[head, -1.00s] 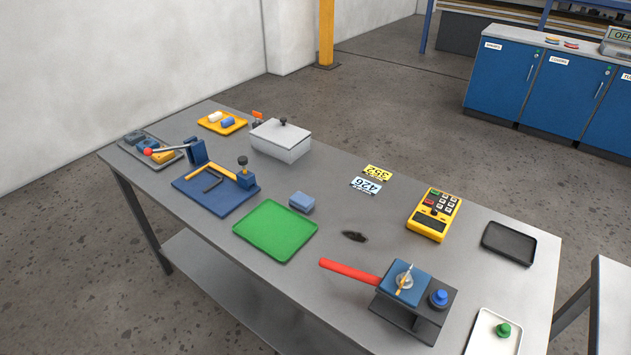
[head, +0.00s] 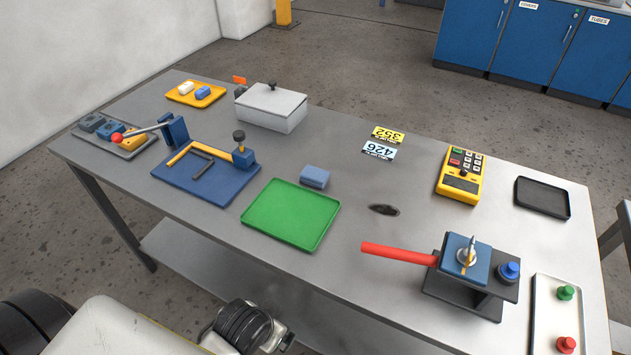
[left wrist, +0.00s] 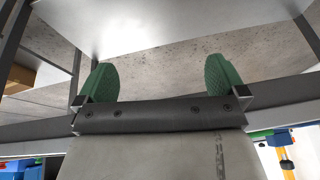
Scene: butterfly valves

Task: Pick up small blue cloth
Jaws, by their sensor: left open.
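A small blue folded cloth or block (head: 314,177) lies on the grey table (head: 340,235), just behind the green tray (head: 291,214). A smaller blue item (head: 203,92) lies beside a white one in the yellow tray (head: 187,100) at the back left. My left gripper (left wrist: 161,80) shows in the left wrist view with its two green finger pads wide apart and nothing between them. In the head view only part of my arm shows at the bottom left, apart from the cloth. My right gripper is out of view.
A blue fixture (head: 209,178) stands left of the green tray, with a grey lidded box (head: 271,107) behind. A valve with a red handle (head: 398,253), a yellow keypad device (head: 459,175) and a black tray (head: 542,198) are to the right. A dark patch (head: 383,210) marks the tabletop.

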